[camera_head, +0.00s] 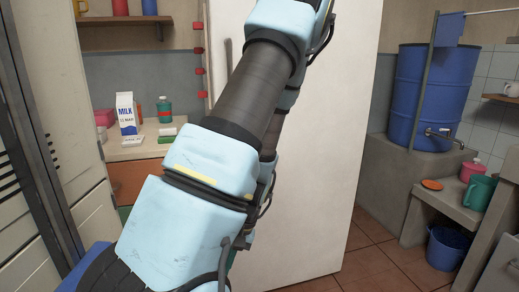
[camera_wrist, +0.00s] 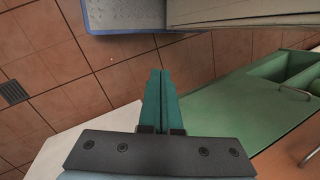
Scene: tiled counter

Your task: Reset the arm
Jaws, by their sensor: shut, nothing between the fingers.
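My gripper (camera_wrist: 161,100) shows in the wrist view, with its two teal fingers pressed together and nothing between them. It points over the tiled floor (camera_wrist: 75,85), beside a green surface (camera_wrist: 225,110) on the right. My light blue arm crosses the middle of the head view in front of a large white door or panel (camera_head: 320,150). My gripper is not visible in the head view.
A counter (camera_head: 135,152) at left holds a milk carton (camera_head: 126,113) and a green bottle (camera_head: 164,110). A blue barrel (camera_head: 428,95) stands at right on a ledge. A blue bucket (camera_head: 446,248) is on the floor near a low shelf with a teal jug (camera_head: 478,192).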

